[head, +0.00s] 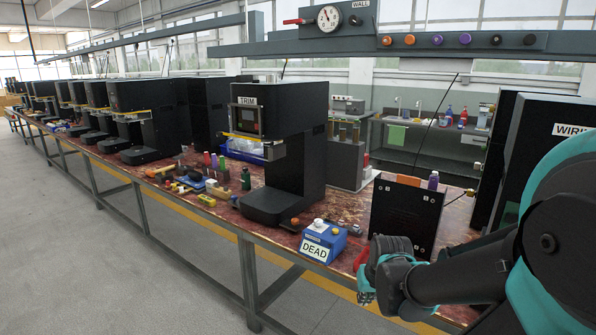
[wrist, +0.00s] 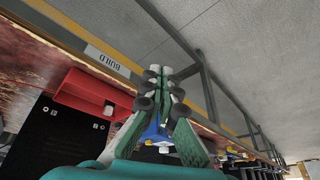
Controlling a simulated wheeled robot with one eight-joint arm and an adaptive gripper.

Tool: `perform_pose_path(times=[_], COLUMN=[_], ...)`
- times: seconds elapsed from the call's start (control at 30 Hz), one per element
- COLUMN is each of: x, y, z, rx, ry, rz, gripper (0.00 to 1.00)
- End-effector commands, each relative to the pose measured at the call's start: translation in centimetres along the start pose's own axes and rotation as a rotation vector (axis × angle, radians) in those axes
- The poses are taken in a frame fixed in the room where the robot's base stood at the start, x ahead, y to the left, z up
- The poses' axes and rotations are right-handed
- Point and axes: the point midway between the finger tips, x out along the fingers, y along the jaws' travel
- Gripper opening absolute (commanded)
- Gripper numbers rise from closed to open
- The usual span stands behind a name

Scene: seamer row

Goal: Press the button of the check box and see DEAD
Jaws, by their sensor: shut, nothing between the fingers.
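The check box (head: 323,243) is a small blue box at the bench's front edge. Its white front plate reads DEAD (head: 314,249). A white knob (head: 318,223) and a small yellow one (head: 336,231) stand on its top; I cannot tell which is the button. My gripper (head: 368,292) is shut and empty, to the right of the box in the head view and apart from it. In the wrist view my gripper (wrist: 160,76) shows its fingertips together, with a blue box (wrist: 157,132) partly hidden behind the fingers.
A black machine marked TRIM (head: 262,118) stands behind the box. A black panel (head: 405,218) stands to its right, with a red bin (wrist: 90,95) near it in the wrist view. Small bottles and loose parts lie left of TRIM. The floor in front is clear.

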Motion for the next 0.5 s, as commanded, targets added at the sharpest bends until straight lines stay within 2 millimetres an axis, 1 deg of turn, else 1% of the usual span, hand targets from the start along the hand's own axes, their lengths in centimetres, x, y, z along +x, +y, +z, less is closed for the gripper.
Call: perform_pose_path(times=[0.03, 0.1, 0.2, 0.5], x=[0.0, 0.0, 0.0, 0.0], y=[0.3, 0.7, 1.0, 1.1], z=[1.6, 3.0, 4.2, 4.4], rx=[-0.01, -0.02, -0.027, -0.029], ry=[-0.008, -0.017, -0.025, -0.027], rz=[0.015, 0.032, 0.045, 0.048], gripper=[0.0, 0.0, 0.0, 0.0])
